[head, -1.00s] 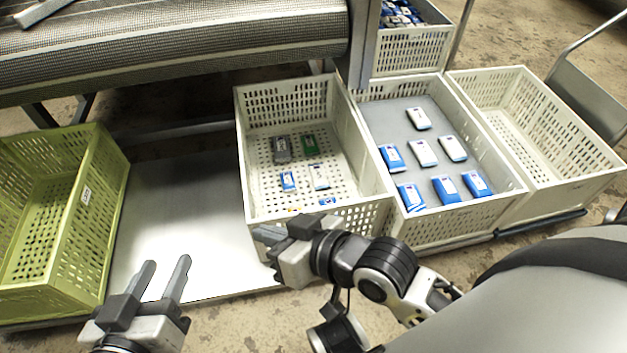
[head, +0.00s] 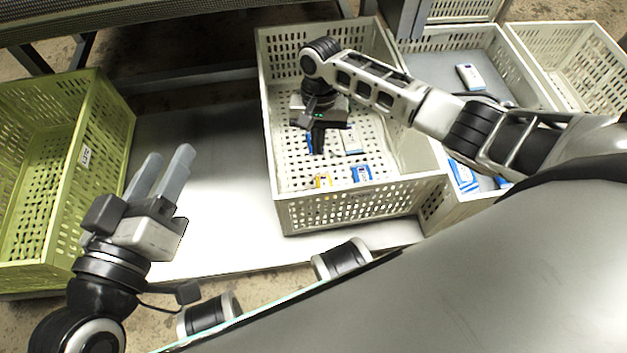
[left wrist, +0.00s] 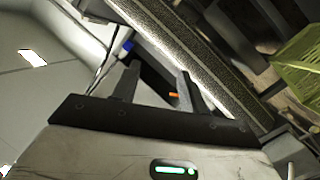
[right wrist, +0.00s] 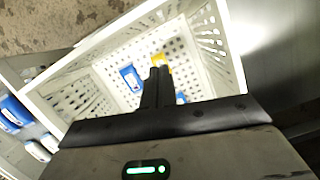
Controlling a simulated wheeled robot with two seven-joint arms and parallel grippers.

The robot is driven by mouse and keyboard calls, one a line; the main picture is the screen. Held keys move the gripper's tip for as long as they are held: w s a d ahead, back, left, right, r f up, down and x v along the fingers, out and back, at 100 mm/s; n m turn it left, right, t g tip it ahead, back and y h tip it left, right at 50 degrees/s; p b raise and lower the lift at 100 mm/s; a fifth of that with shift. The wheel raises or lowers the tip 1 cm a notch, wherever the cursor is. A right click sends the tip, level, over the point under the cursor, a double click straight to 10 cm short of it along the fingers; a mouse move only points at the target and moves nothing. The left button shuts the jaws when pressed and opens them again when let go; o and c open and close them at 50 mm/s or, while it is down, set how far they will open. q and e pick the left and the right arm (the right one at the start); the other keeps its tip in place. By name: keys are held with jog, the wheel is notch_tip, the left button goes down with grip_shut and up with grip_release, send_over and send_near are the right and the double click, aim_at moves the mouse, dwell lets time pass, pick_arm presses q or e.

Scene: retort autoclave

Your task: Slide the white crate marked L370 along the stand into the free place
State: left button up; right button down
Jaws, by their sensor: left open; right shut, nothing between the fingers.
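A white crate (head: 345,208) with several small packs in it stands on the metal stand (head: 205,200). No marking can be read on it. A bare free place (head: 225,150) lies left of it, up to the green crate (head: 100,140). My right gripper (head: 317,142) is shut and empty, pointing down over the inside of the white crate. In the right wrist view its fingers (right wrist: 157,85) are together above the crate floor. I cannot tell whether they touch anything. My left gripper (head: 168,168) is open and empty over the left part of the free place, near the green crate.
A second white crate (head: 470,40) with blue and white packs stands right of the first, partly behind my right arm. Another white crate (head: 570,45) stands further right. A mesh conveyor (head: 150,8) runs along the back.

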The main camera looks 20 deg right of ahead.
pick_arm(q)
notch_tip(320, 180, up, 8)
jog(key=w+m+t+h+b, duration=0.2)
jog(key=m+t+h+b, duration=0.1)
jog(key=m+t+b, duration=0.1)
jog(key=shift+a+m+t+h+b, duration=0.3)
jog(key=shift+a+m+t+b, duration=0.15)
jog(key=shift+m, duration=0.45)
pick_arm(e)
jog(key=s+a+f, duration=0.2)
jog(key=s+f, duration=0.3)
jog(key=f, duration=0.2)
jog(key=shift+s+a+f, duration=0.15)
jog(key=shift+a+f, duration=0.25)
pick_arm(q)
jog(key=shift+w+r, duration=0.1)
jog(key=shift+r, duration=0.05)
